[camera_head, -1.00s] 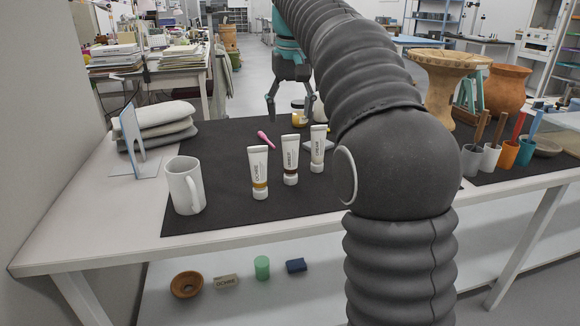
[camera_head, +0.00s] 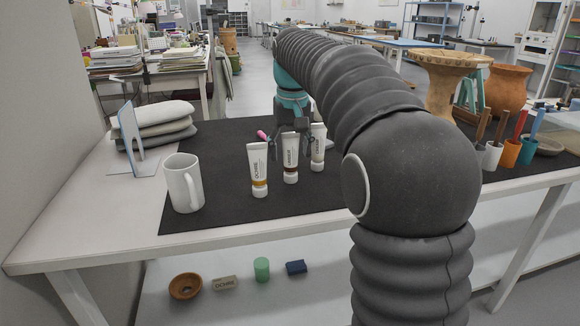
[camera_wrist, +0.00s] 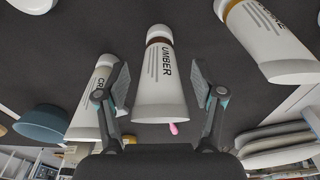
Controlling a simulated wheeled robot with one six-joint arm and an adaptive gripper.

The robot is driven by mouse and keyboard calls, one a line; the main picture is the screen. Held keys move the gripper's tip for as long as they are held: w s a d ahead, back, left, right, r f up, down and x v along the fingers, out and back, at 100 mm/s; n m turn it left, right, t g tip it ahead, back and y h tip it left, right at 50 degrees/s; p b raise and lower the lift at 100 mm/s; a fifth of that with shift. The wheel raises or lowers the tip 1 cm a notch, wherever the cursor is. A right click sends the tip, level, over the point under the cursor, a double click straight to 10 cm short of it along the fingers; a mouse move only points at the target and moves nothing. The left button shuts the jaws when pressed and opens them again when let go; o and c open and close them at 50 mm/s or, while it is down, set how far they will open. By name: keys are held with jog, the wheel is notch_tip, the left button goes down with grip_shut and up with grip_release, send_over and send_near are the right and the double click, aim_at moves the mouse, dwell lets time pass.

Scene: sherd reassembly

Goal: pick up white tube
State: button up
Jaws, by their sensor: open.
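Three white tubes stand on the dark mat (camera_head: 225,205): the left one labelled OCHRE (camera_head: 258,168), the middle one UMBER (camera_head: 290,165), and a third at right (camera_head: 318,150). My gripper (camera_head: 291,145) is open behind the middle tube. In the wrist view the UMBER tube (camera_wrist: 162,85) lies between the two spread fingers of my gripper (camera_wrist: 161,85), with dark gaps to each. The OCHRE tube (camera_wrist: 265,40) is at the right there, and the third tube (camera_wrist: 92,105), its label partly hidden by a finger, at the left.
A white mug (camera_head: 183,185) stands left of the tubes. A pink object (camera_head: 262,136) lies behind them. Stacked grey pads (camera_head: 160,125) and a blue-edged stand (camera_head: 131,140) are at the left. Cups with tools (camera_head: 509,151) and clay vessels (camera_head: 507,88) stand at the right.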

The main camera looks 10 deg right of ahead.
jog(key=c, duration=1.2)
notch_tip(320, 180, up, 5)
jog(key=shift+d+f+p, duration=0.15)
jog(key=shift+p, duration=0.4)
jog(key=s+d+r, duration=0.3)
jog(key=d+r, duration=0.3)
jog(key=d, duration=0.4)
jog(key=shift+s+d+r+p, duration=0.2)
jog(key=shift+s+d+p, duration=0.1)
jog(key=shift+s+d, duration=0.1)
jog(key=shift+a, duration=0.1)
